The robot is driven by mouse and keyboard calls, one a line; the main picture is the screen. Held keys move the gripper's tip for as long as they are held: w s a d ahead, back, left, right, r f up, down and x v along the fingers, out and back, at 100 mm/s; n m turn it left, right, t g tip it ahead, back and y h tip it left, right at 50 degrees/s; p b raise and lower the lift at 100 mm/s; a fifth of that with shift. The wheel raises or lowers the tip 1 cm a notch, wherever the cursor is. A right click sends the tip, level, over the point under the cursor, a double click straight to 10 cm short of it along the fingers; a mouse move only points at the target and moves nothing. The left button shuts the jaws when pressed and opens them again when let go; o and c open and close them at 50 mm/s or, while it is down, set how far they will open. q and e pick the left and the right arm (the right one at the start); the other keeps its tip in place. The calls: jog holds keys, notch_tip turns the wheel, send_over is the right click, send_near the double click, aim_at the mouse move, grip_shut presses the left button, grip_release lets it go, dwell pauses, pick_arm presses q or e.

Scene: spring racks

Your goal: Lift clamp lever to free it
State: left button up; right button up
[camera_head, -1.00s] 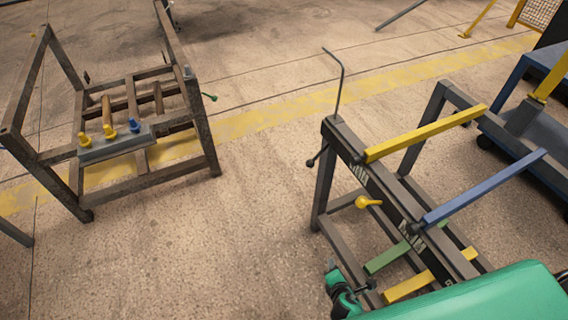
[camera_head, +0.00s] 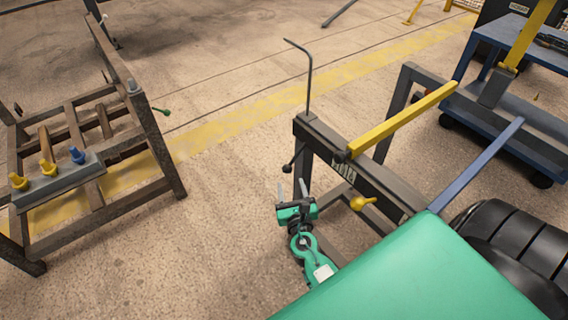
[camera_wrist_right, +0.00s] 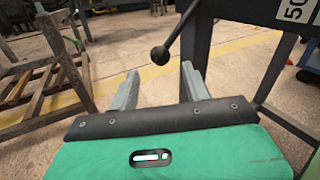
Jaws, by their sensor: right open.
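A dark lever with a black ball end (camera_head: 287,168) sticks out from the near left post of the right-hand rack (camera_head: 345,165). It slants down and to the left. In the right wrist view its ball (camera_wrist_right: 160,54) hangs just beyond the gap between the fingertips, with the rod running up to the right. My right gripper (camera_head: 291,187) is open and empty, just below the lever in the head view. Its two grey fingers (camera_wrist_right: 160,72) stand apart in the wrist view, and no contact with the ball shows. My left gripper is not in view.
The rack carries a yellow bar (camera_head: 405,122), a blue bar (camera_head: 478,163), a yellow knob (camera_head: 360,203) and a tall bent rod (camera_head: 309,85). Another rack (camera_head: 95,165) with coloured knobs stands left. A blue cart (camera_head: 520,100) is at right. Floor between the racks is clear.

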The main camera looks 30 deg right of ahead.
aim_at(287, 170)
jog(key=x, duration=0.9)
jog(key=shift+w+d, duration=0.2)
jog(key=shift+w, duration=0.15)
grip_shut()
